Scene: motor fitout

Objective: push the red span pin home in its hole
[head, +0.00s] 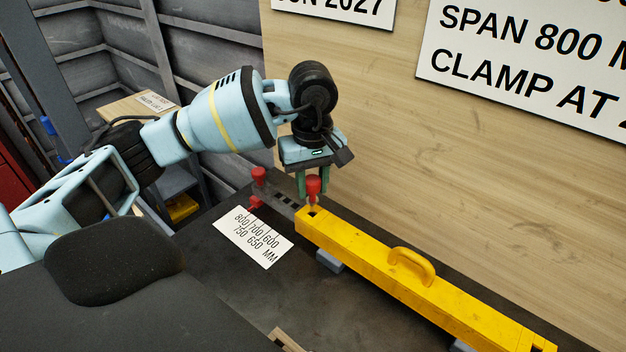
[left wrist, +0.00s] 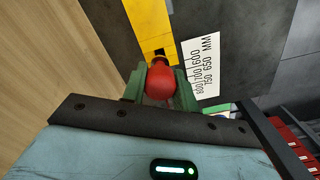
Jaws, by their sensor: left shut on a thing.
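The red span pin (head: 313,184) is upright between the green fingers of my left gripper (head: 312,187), which is shut on it. The pin's lower end is at the dark hole (head: 313,212) in the top of the yellow beam (head: 365,262), near its left end. I cannot tell how far it is in, if at all. In the left wrist view the red knob of the pin (left wrist: 160,80) fills the space between the fingers, with the yellow beam (left wrist: 147,22) beyond. My right gripper is not in view.
A second red knob (head: 259,175) stands at the end of the grey slotted bar beyond the beam. A white scale card (head: 253,237) lies on the dark bench (head: 300,290). A yellow handle (head: 411,266) rises from the beam. A wooden board (head: 450,170) stands close behind.

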